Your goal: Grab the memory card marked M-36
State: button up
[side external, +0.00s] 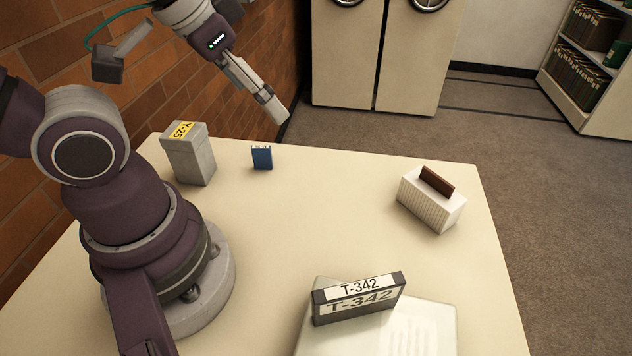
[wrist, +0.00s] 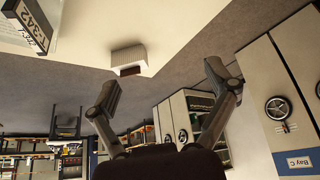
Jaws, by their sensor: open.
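A small blue card (side external: 262,158) stands upright near the far edge of the table, just right of the grey box. It has a pale marking along its top, too small to read, so I cannot confirm M-36. My gripper (side external: 274,106) is above and beyond the far table edge, higher than the blue card and apart from it. In the wrist view my gripper (wrist: 164,86) has its two fingers spread wide with nothing between them. The blue card does not show in the wrist view.
A grey box marked Y-25 (side external: 192,160) stands beside the blue card. A white ribbed holder (side external: 430,204) with a brown piece (side external: 437,180) in it is at the right; a dark T-342 cassette (side external: 358,299) rests on a pale case (side external: 425,332). The table middle (side external: 310,225) is clear.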

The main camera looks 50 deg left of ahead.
jog(key=shift+c, duration=0.8)
jog(key=n+g+y, duration=0.1)
jog(key=n+g, duration=0.3)
jog(key=n, duration=0.7)
send_near(260, 147)
jog(key=shift+g, duration=0.3)
jog(key=f, duration=0.3)
jog(key=w+f, duration=0.1)
jog(key=f, duration=0.3)
jog(key=a+f, duration=0.1)
jog(key=f, duration=0.2)
jog(key=shift+w+f, duration=0.25)
jog(key=shift+f, duration=0.05)
jog(key=c, duration=1.1)
